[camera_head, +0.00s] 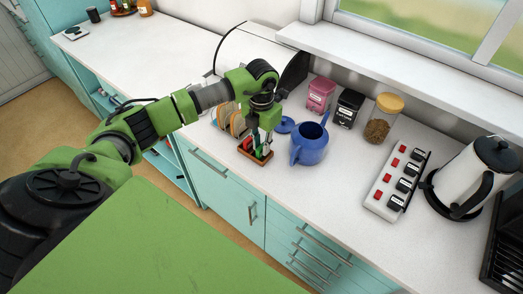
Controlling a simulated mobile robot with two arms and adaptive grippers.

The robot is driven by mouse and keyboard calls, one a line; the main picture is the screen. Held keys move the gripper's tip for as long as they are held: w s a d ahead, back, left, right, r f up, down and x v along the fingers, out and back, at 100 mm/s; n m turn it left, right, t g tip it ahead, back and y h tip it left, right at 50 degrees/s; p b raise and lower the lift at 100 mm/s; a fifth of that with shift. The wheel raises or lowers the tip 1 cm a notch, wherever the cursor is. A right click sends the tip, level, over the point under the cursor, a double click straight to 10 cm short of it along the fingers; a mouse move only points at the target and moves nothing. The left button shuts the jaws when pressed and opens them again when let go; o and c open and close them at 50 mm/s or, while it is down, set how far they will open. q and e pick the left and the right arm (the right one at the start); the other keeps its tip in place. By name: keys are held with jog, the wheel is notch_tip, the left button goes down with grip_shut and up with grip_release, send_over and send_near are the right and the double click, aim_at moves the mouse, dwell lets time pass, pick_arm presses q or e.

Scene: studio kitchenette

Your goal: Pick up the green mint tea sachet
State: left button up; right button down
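A small wooden box (246,154) stands near the front edge of the white counter, with several small upright packets in it, including red and white ones. Green shows among them just under my gripper, but I cannot cleanly separate the green sachet from my green fingers. My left gripper (262,136) points down, directly over the box, with its fingertips at the packets. The fingers overlap the packets, so I cannot tell whether they are open or shut, or touching a sachet. My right gripper is out of view.
A blue teapot (309,146) stands close right of the box, its lid (285,125) behind. A rack of plates (233,124) is close on the left. Pink (320,94) and black (347,109) tins, a jar (381,122) and a switch strip (397,181) stand further right.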

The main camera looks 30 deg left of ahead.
pick_arm(q)
jog(key=shift+c, duration=0.9)
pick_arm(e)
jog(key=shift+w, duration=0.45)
